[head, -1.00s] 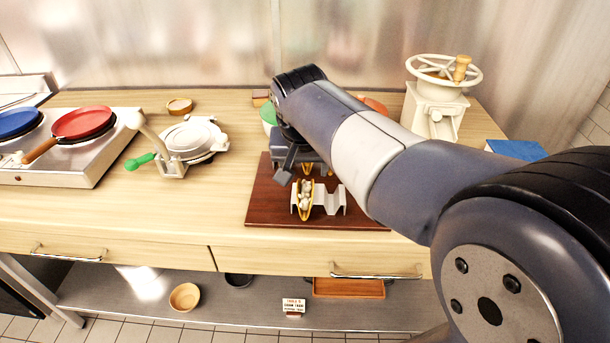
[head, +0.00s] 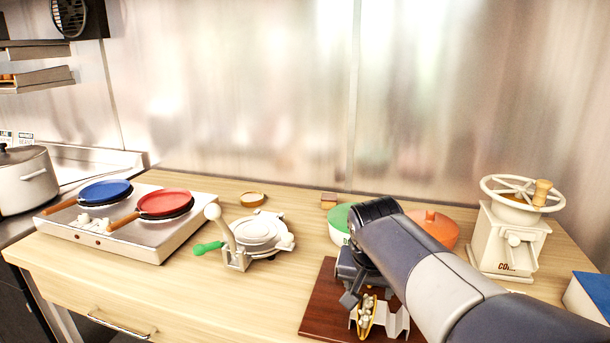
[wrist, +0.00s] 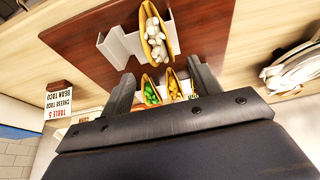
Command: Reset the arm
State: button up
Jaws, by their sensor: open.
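My gripper (head: 352,298) hangs over the brown board (head: 322,312) in the head view. In the wrist view its two fingers (wrist: 160,74) are apart. A taco with green filling (wrist: 151,92) and one with yellow filling (wrist: 174,88) show in the gap between the fingers; I cannot tell how far below they are. A taco with whitish filling (head: 367,312) stands in a white zigzag holder (head: 393,322) in front of the gripper. That taco also shows in the wrist view (wrist: 154,38), beyond the fingertips. My forearm hides part of the board.
A white press (head: 257,233) with a green handle and a hotplate (head: 150,240) with blue and red pans stand left. A green container (head: 338,224) and orange container (head: 436,228) are close behind my arm. A cream grinder (head: 508,245) and blue box (head: 590,297) are right.

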aim_at(367, 300)
jog(key=x, duration=0.5)
jog(key=shift+w+d+f, duration=0.1)
jog(key=shift+f, duration=0.2)
jog(key=shift+w+r+p, duration=0.15)
jog(key=shift+w+p, duration=0.05)
jog(key=shift+p, duration=0.1)
jog(key=shift+r+p, duration=1)
jog(key=shift+r, duration=0.35)
jog(key=shift+f, duration=0.15)
